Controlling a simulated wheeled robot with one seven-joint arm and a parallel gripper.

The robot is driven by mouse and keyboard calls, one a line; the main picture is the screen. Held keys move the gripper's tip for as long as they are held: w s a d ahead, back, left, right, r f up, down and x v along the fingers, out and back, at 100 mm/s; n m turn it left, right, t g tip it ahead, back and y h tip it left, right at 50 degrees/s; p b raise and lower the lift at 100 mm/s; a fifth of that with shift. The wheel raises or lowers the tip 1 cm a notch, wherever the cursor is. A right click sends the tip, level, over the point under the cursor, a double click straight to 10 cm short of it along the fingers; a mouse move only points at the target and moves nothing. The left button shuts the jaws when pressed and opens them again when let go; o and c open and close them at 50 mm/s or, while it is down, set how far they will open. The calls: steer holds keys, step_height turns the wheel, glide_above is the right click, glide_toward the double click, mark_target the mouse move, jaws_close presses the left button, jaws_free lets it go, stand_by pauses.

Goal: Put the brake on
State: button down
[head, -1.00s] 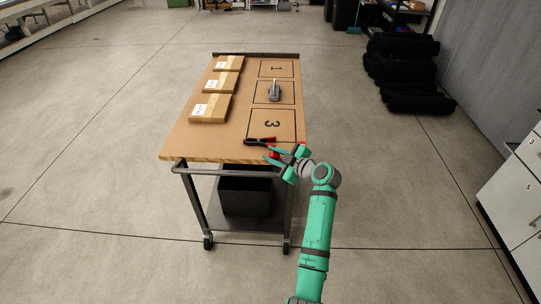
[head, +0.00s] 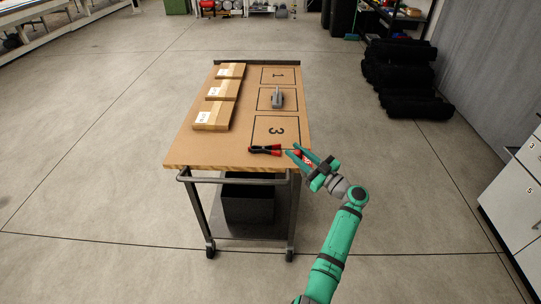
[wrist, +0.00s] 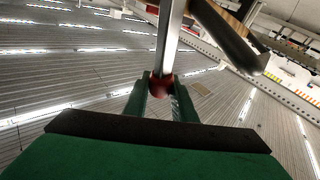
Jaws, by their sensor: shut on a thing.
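My gripper (head: 300,155) is at the near right corner of the wood-topped cart (head: 190,145), just beyond its edge. In the wrist view my gripper (wrist: 160,85) has its two green fingers closed around a dark red ball knob (wrist: 160,88). A grey metal bar (wrist: 171,35) runs up from the knob in that view; it looks like the brake lever. In the head view a bit of red, the knob (head: 307,160), shows between the fingers. The rest of the lever is hidden there.
A red and black clamp (head: 265,150) lies on the cart top close to my gripper. Several cardboard boxes (head: 212,116) and a grey tool (head: 277,97) lie farther back. A black bin (head: 248,203) sits on the lower shelf.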

steer(key=d+m+t, duration=0.2)
steer(key=shift+d+y, duration=0.3)
steer(key=shift+d, duration=0.1)
steer(key=shift+s+d+m+t, duration=0.1)
steer(key=shift+d+m+t, duration=0.3)
steer(key=shift+d+m, duration=0.25)
steer(key=c, duration=1.8)
jaws_free()
steer(key=shift+o, duration=0.2)
steer(key=shift+r, duration=0.1)
steer(key=v, duration=1)
steer(key=shift+s+d+f, duration=0.15)
steer(key=shift+d+f, duration=0.05)
steer(key=shift+f, duration=0.05)
